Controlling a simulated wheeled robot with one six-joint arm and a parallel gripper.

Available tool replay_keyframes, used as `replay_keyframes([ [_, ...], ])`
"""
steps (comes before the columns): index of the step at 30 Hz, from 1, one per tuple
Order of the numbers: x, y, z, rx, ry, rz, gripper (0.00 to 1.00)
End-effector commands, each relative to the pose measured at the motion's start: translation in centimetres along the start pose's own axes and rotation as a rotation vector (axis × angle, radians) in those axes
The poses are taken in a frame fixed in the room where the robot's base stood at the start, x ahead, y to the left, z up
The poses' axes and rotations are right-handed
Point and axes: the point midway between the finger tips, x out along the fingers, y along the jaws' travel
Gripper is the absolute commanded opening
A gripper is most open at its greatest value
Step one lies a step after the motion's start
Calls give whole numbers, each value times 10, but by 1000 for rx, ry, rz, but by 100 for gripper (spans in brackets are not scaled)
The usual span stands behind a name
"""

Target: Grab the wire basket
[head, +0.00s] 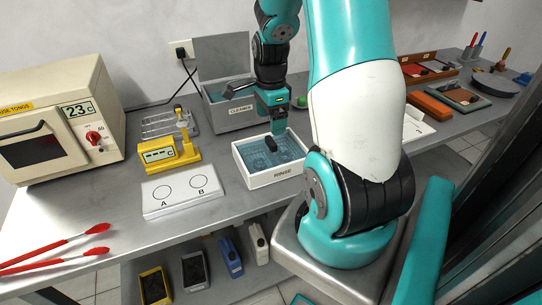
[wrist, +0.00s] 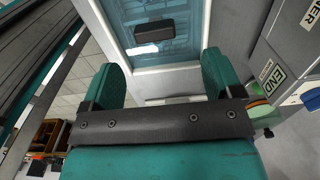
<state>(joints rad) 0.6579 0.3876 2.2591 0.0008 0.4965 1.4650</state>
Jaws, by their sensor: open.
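The wire basket appears to sit in the water of the white rinse bath (head: 247,178). Its thin wire lines show faintly through the blue water, and a dark grip bar (head: 272,145) stands above them. In the wrist view the dark bar (wrist: 153,31) lies beyond my fingertips, roughly centred between them. My gripper (head: 275,120) is above the back part of the bath, pointing down. In the wrist view my gripper (wrist: 160,75) is open, its two teal fingers wide apart with nothing between them. Much of the basket is blurred by the water.
The grey cleaner tank (head: 235,115) with raised lid stands behind the bath. A yellow gauge stand (head: 160,155), wire rack (head: 158,124) and white A/B plate (head: 180,192) are to the left. An oven (head: 65,120) and red tongs (head: 60,245) are farther left.

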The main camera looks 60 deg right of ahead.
Motion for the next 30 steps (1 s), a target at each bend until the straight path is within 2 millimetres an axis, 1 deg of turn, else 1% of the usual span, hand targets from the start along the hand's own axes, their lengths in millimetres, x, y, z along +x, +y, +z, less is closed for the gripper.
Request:
replay_keyframes([
  [1, 11, 1, 0, -1, -1, 6, 85],
  [3, 23, 1, 1, -2, -1, 4, 85],
  [6, 34, 0, 1, -2, -1, 2, 85],
  [11, 43, 2, 1, -3, -1, 2, 85],
  [14, 56, 5, 2, -3, -1, 5, 85],
  [18, 78, 7, 2, -3, -1, 3, 85],
  [21, 87, 7, 2, -3, -1, 1, 85],
  [29, 90, 6, 2, -3, -1, -2, 85],
  [30, 90, 6, 2, -2, -1, -2, 78],
])
